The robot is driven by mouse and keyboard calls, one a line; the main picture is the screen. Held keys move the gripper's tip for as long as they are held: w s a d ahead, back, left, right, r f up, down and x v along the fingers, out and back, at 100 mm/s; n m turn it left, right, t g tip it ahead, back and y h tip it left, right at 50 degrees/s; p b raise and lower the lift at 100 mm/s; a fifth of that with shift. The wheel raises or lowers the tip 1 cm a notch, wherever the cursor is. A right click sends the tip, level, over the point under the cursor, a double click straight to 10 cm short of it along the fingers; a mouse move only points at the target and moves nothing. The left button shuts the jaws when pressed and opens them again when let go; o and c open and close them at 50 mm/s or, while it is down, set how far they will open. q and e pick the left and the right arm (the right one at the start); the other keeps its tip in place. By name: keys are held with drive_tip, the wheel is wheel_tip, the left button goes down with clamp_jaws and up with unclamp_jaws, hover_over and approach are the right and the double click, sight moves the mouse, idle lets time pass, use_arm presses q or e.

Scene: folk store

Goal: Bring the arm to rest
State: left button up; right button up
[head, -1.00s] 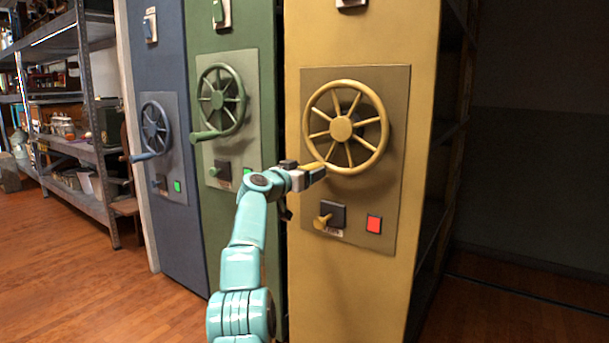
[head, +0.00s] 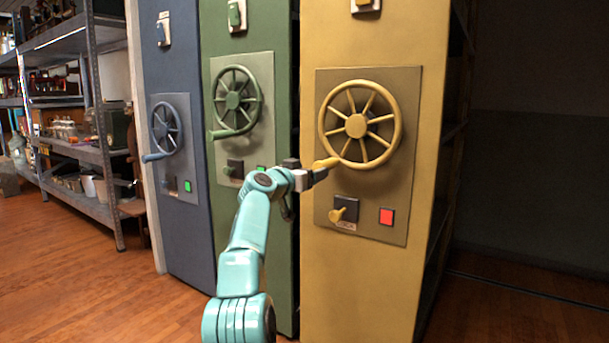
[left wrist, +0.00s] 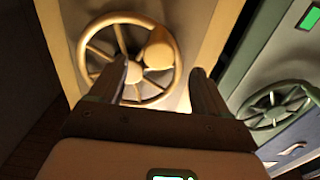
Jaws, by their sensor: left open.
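My left arm (head: 243,255), pale teal, reaches up from the bottom of the head view. Its gripper (head: 315,175) is in front of the lower left of the yellow handwheel (head: 356,125), by the wheel's crank handle (head: 325,163). In the left wrist view the left gripper (left wrist: 166,82) has its fingers spread, with nothing held between them. The yellow handwheel (left wrist: 98,80) and the round end of its handle (left wrist: 158,52) show beyond the fingertips. Whether a finger touches the wheel I cannot tell. My right gripper is not in view.
The yellow cabinet (head: 330,290) has a small lever (head: 340,212) and a red button (head: 386,216) below the wheel. Green (head: 238,100) and blue (head: 165,130) handwheels are on cabinets to the left. A metal shelf (head: 105,130) stands far left. Wooden floor (head: 70,270) is clear at lower left.

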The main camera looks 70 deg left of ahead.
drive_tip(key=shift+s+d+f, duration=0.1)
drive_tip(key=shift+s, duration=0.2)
